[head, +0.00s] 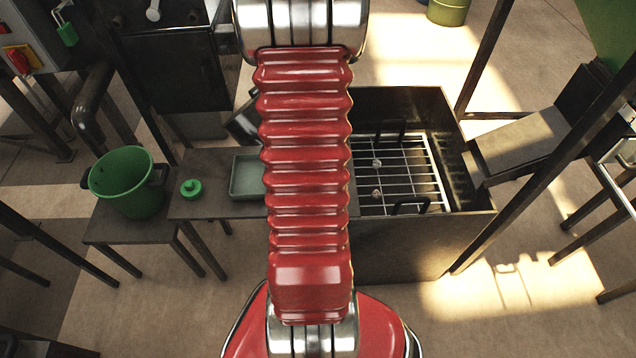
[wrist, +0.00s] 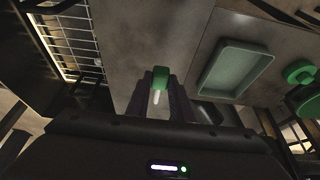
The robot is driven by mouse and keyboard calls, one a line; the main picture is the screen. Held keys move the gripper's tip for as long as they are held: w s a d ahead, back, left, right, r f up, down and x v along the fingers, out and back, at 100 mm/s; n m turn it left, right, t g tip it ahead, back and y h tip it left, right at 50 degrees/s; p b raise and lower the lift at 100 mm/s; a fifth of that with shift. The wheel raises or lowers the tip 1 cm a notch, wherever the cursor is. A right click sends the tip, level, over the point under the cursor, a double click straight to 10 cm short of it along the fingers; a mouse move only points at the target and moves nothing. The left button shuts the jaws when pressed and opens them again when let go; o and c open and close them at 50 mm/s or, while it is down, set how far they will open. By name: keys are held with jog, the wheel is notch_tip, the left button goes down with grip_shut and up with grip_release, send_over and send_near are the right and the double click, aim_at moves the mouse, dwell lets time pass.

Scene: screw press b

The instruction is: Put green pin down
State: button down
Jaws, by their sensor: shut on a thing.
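In the wrist view the green pin (wrist: 160,77), with a green head and a pale shaft, is between the fingertips of my gripper (wrist: 165,95). My gripper is shut on it. The grey tabletop (wrist: 185,30) shows beyond the pin; I cannot tell whether the pin touches it. In the head view my red arm hides the pin and the gripper's fingers.
A shallow grey-green tray (head: 246,178) and a round green knobbed piece (head: 191,189) are on the table, left of my arm. A green bucket (head: 128,182) stands further left. A metal tank (head: 425,240) with a wire basket (head: 400,170) is at right.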

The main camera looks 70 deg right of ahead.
jog(key=shift+f, duration=2.9)
jog(key=shift+f, duration=2.1)
jog(key=c, duration=1.6)
grip_release()
jog(key=shift+f, duration=0.1)
jog(key=shift+o, duration=0.2)
jog(key=v, duration=1.2)
